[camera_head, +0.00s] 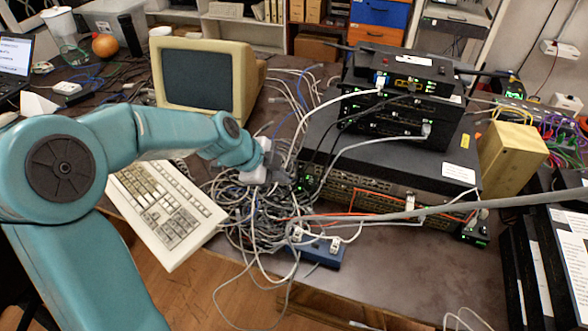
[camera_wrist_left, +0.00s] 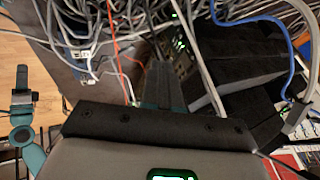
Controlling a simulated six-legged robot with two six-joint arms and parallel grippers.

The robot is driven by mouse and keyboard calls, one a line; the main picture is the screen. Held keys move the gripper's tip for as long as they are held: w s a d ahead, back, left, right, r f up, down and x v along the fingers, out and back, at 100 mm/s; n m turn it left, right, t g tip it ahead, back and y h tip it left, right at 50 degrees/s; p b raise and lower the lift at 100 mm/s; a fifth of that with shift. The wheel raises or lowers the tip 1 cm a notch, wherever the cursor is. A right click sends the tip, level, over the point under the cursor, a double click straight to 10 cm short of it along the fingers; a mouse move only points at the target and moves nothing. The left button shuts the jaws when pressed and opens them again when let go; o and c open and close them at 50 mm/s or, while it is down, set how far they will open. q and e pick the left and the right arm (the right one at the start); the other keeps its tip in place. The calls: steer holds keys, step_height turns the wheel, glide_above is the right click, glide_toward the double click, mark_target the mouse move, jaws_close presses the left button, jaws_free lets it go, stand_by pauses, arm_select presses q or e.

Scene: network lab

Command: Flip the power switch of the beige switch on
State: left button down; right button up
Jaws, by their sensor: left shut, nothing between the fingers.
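A beige box (camera_head: 512,157) stands to the right of the equipment stack in the head view; it is the only beige unit I see there. No power switch can be made out on it. My left gripper (camera_head: 284,177) is in front of the stack's left side, above the tangled cables, well apart from the beige box. Its fingers (camera_wrist_left: 163,84) are shut and empty in the wrist view, pointing towards cables and dark devices with green lights.
Black network devices (camera_head: 400,115) are stacked on a wide rack unit (camera_head: 392,165). A keyboard (camera_head: 166,205) and an old monitor (camera_head: 205,78) stand left.

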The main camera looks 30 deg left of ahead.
mark_target(303, 170)
arm_select(q)
steer(key=w+f+p, duration=0.2)
steer(key=w+f, duration=0.2)
steer(key=w, duration=0.2)
steer(key=shift+w+f, duration=0.1)
steer(key=shift+w+r+t+b, duration=0.2)
steer(key=shift+r+t+b, duration=0.1)
steer(key=shift+r+b, duration=0.75)
steer(key=shift+f, duration=0.2)
steer(key=shift+d, duration=0.1)
